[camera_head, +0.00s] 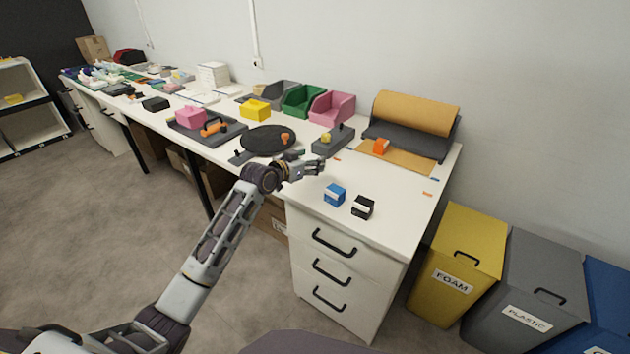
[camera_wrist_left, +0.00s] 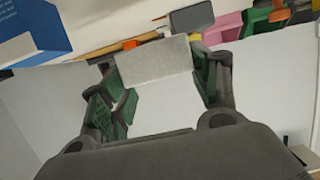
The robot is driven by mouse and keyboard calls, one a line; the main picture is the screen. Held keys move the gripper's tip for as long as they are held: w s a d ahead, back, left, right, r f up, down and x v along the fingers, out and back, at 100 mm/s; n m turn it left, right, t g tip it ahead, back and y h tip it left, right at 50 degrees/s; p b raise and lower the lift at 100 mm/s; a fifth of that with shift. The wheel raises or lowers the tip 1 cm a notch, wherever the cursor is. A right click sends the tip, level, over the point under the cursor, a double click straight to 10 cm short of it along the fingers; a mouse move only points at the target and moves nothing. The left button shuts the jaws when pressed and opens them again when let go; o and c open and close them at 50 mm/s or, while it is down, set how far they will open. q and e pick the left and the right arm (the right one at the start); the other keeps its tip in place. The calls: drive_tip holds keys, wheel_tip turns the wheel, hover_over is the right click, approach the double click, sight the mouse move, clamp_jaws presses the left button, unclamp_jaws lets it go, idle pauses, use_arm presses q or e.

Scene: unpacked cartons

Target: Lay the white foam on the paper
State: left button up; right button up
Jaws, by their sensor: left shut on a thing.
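My left gripper (camera_head: 314,168) is over the white desk top, left of the blue block. In the left wrist view, its green-padded fingers (camera_wrist_left: 160,95) are shut on the pale white foam (camera_wrist_left: 156,60), which lies between them. In the head view the foam is too small or hidden by the fingers to make out. The brown paper (camera_head: 408,158) lies flat at the back right of the desk, running down from a thick roll (camera_head: 415,108) in a dark holder. An orange object (camera_head: 381,146) sits on the paper. My right gripper is in neither view.
A blue block (camera_head: 334,194) and a black block (camera_head: 363,207) stand near the desk's front edge. A grey tool base (camera_head: 333,140) and a black round plate (camera_head: 267,139) are behind and left of the gripper. The desk (camera_head: 395,205) is clear between gripper and paper.

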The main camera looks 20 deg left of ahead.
sight(310, 187)
use_arm(q)
drive_tip(key=shift+f, duration=1.4)
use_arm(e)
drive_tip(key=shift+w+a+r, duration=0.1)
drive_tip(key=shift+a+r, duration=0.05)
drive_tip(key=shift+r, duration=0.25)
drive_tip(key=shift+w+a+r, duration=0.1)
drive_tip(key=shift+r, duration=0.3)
use_arm(q)
drive_tip(key=shift+f, duration=0.1)
drive_tip(key=shift+f+b, duration=0.3)
wheel_tip(310, 187, down, 2)
drive_tip(key=shift+f+b, duration=0.25)
drive_tip(key=shift+b, duration=0.05)
drive_tip(key=shift+f, duration=0.2)
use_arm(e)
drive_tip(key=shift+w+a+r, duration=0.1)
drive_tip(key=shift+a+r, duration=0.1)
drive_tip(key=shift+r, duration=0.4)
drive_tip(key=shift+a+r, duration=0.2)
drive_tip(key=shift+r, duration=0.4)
use_arm(q)
drive_tip(key=shift+f, duration=0.15)
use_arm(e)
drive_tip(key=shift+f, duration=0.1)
use_arm(q)
drive_tip(key=o, duration=0.8)
drive_tip(key=shift+c, duration=0.2)
